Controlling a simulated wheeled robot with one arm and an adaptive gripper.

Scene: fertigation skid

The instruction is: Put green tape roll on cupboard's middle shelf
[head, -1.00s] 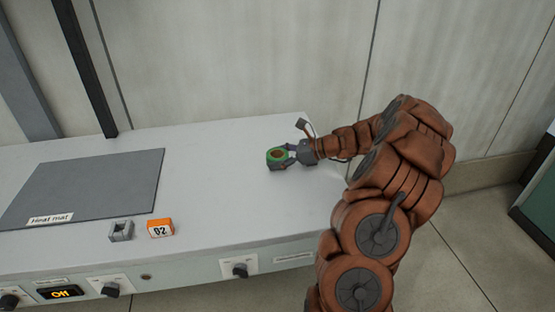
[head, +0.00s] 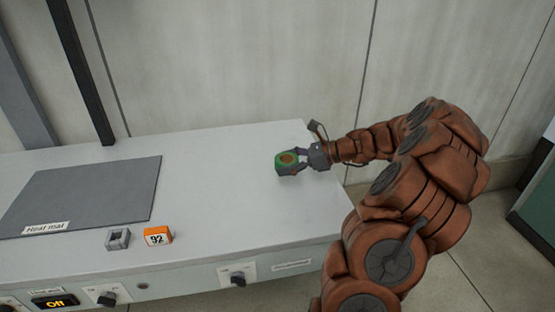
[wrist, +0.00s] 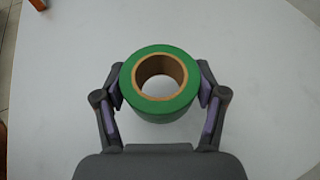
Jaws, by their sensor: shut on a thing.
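The green tape roll (head: 286,161) is between the fingers of my gripper (head: 297,163), over the right end of the white bench top (head: 215,180). In the wrist view the roll (wrist: 160,110) shows its brown cardboard core, and the fingers of my gripper (wrist: 160,92) press on its left and right sides. I cannot tell for sure how far the roll is above the bench. The cupboard and its shelves are not recognisable in these views.
A dark heat mat (head: 85,195) lies on the left of the bench. A small grey block (head: 118,239) and an orange block (head: 158,236) marked with a number stand near the front edge. Knobs (head: 238,279) line the bench front. A wall is behind.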

